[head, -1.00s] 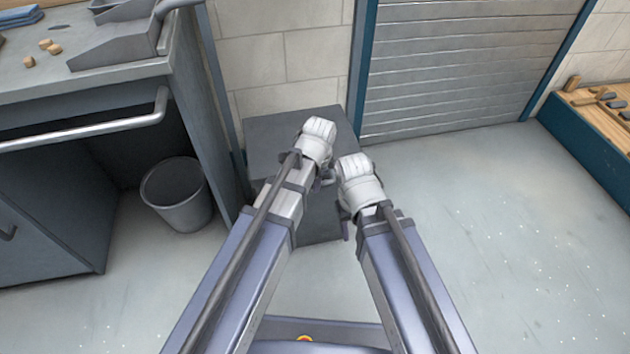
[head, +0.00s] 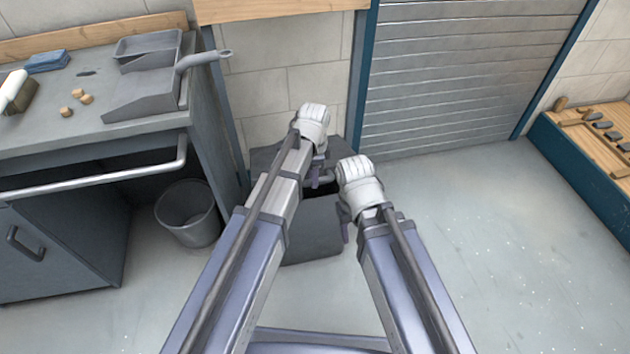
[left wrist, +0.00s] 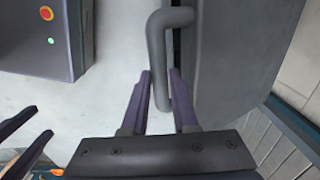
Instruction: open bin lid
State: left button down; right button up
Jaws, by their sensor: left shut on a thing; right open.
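The dark grey bin (head: 312,243) stands on the floor by the wall in the head view, partly behind my arms. Its lid (head: 265,158) is partly raised, and a dark gap shows between lid and body. My left gripper (head: 320,176) is shut on the lid's grey bar handle. In the left wrist view, the handle (left wrist: 156,45) runs down between the two fingers of my left gripper (left wrist: 161,85), and the lid (left wrist: 235,60) fills the right side. My right gripper (head: 345,226) is open and empty at the bin's right front.
A workbench (head: 95,150) with a metal rail stands at the left, close to the bin. A round waste bucket (head: 188,215) sits beside it. A roller shutter (head: 455,75) is behind at the right. A blue tool bench (head: 570,160) is far right. The floor at right is clear.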

pick_arm(q)
jog(key=w+a+r+g+p, duration=0.1)
jog(key=w+a+r+p, duration=0.2)
jog(key=w+r+p, duration=0.4)
jog(key=w+a+r+g+p, duration=0.1)
jog(key=w+a+r+p, duration=0.2)
jog(key=w+r+p, duration=0.4)
jog(key=shift+w+a+r+g+h+p, duration=0.35)
jog(key=shift+w+r, duration=0.95)
jog(key=shift+w, duration=2.15)
jog(key=c, duration=0.9)
grip_release()
jog(key=shift+f, duration=0.1)
jog(key=shift+o, duration=1.1)
